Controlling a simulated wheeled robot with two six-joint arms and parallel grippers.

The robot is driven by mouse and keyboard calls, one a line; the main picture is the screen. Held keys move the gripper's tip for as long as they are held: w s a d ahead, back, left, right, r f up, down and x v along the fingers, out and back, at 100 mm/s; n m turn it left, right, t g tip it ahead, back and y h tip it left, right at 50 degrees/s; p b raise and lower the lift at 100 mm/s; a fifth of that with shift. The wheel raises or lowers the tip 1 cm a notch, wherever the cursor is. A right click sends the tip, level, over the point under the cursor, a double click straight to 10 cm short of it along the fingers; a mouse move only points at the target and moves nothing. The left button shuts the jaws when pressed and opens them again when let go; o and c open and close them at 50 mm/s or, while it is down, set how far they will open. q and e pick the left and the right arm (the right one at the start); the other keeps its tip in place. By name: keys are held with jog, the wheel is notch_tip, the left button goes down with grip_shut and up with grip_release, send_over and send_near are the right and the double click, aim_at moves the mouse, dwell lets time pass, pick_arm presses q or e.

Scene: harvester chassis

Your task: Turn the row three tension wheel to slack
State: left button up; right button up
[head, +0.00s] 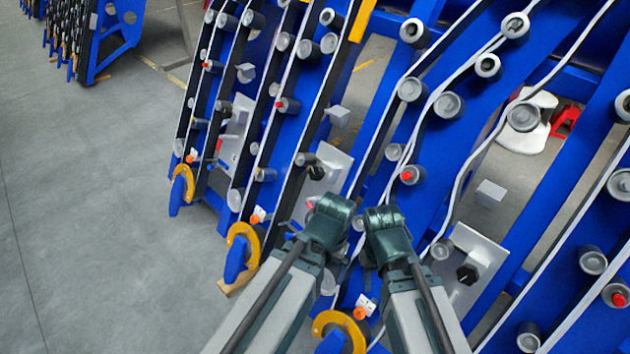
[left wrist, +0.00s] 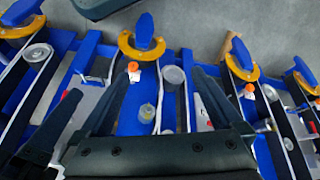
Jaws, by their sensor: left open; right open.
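Yellow quarter-rings with blue levers stand at the foot of the rows in the head view: one at the left (head: 182,186), one in the middle (head: 243,246), one at the bottom (head: 338,328). Black knobs sit on grey plates, one at the right (head: 467,273). I cannot tell which part is the row three tension wheel; the row tags are too small to read. My left gripper (head: 330,222) and right gripper (head: 387,235) are close together over the belts, fingertips hidden there. In the left wrist view my left gripper (left wrist: 162,82) is open and empty, facing a yellow ring's row (left wrist: 142,45).
Blue frames with white and black belts and grey rollers (head: 448,104) fill the middle and right. Orange caps (head: 359,313) sit beside the rings. Open grey floor (head: 80,200) lies at the left. A white and red object (head: 530,125) stands behind the frames.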

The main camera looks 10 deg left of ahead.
pick_arm(q)
jog(key=w+a+f+n+b, duration=0.1)
jog(key=w+a+f+b, duration=0.15)
jog(key=f+b, duration=0.8)
jog(key=w+a+f+n+t+h+b, duration=0.1)
jog(key=a+f+b, duration=0.3)
jog(key=f+b, duration=0.65)
jog(key=w+a+f+n+b, duration=0.1)
jog(key=a+f+b, duration=0.2)
jog(key=f+b, duration=0.75)
jog(key=w+d+r+m+t+h+p, duration=0.25)
jog(key=w+h, duration=0.25)
jog(key=w, duration=0.4)
jog(key=m+t+h, duration=0.2)
jog(key=t+h, duration=0.2)
jog(key=t, duration=0.8)
send_near(314, 174)
jog(key=b+x, duration=0.1)
jog(key=x, duration=0.9)
jog(key=shift+w, duration=0.25)
jog(key=shift+d, duration=0.1)
